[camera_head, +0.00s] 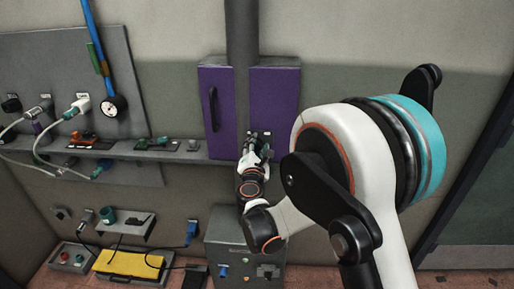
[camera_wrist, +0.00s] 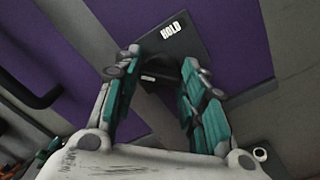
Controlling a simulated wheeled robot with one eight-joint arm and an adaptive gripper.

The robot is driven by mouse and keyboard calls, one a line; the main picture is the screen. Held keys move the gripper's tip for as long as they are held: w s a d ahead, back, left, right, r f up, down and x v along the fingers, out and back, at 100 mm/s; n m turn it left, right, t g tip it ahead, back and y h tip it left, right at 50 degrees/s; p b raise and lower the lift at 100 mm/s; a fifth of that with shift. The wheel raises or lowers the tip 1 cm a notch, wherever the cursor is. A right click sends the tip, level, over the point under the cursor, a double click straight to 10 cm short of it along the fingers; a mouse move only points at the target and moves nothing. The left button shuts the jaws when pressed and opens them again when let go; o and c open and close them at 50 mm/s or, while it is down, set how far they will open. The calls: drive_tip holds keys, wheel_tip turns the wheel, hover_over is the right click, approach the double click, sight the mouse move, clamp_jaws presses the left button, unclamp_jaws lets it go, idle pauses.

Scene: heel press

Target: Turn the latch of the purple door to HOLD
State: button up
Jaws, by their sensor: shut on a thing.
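The purple door (camera_head: 221,130), with a dark vertical handle (camera_head: 213,107), is on the wall left of a grey column. It also shows in the wrist view (camera_wrist: 120,25). A dark plate (camera_wrist: 187,45) with a white HOLD label (camera_wrist: 172,31) lies just beyond my fingertips. My gripper (camera_head: 262,136) is at the lower edge of the purple surfaces. In the wrist view its teal-padded fingers (camera_wrist: 162,68) stand apart, on either side of the latch (camera_wrist: 150,78). It is shut on the latch, which is mostly hidden; its exact angle cannot be told.
A second purple panel (camera_head: 274,95) is right of the grey column (camera_head: 242,50). A grey ledge (camera_head: 180,155) with small fittings runs left below the door. A grey cabinet (camera_head: 240,262) stands below my gripper. Cables and plugs hang at the left.

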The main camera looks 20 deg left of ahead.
drive_tip(key=shift+m, duration=0.4)
drive_tip(key=m+b, duration=0.1)
drive_tip(key=m, duration=0.2)
drive_tip(key=shift+d+f+m, duration=0.1)
drive_tip(key=shift+m, duration=0.3)
drive_tip(key=m+b, duration=0.1)
drive_tip(key=m, duration=0.3)
drive_tip(key=shift+m+b, duration=0.3)
drive_tip(key=m, duration=0.4)
drive_tip(key=shift+b, duration=0.4)
drive_tip(key=m, duration=0.4)
drive_tip(key=shift+f+m, duration=0.1)
drive_tip(key=shift+m, duration=0.2)
drive_tip(key=shift+b, duration=0.3)
drive_tip(key=o, duration=1.1)
drive_tip(key=shift+c, duration=0.2)
